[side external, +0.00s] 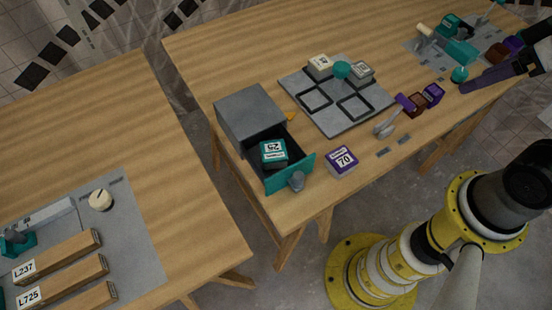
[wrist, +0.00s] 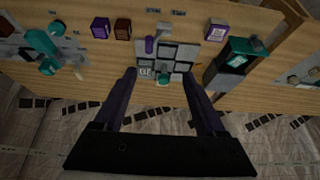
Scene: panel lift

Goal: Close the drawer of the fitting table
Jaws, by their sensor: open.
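The fitting table's grey cabinet (side external: 246,108) stands at the near left corner of the right-hand table. Its drawer (side external: 290,174) is pulled out, with a teal front and a grey knob (side external: 296,181). A teal block labelled 25 (side external: 273,151) lies inside the drawer. In the wrist view, the drawer's teal front (wrist: 240,46) shows at the right. My gripper (wrist: 160,74) has its two purple fingers spread with nothing held between them. In the side external view it is at the upper right, well away from the drawer.
A purple block labelled 70 (side external: 342,161) lies just right of the drawer front. A grey compartment tray (side external: 333,98) with blocks and a teal knob is behind. A grey handle (side external: 385,130) and small blocks (side external: 416,104) lie farther right. Another table (side external: 100,130) is at left.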

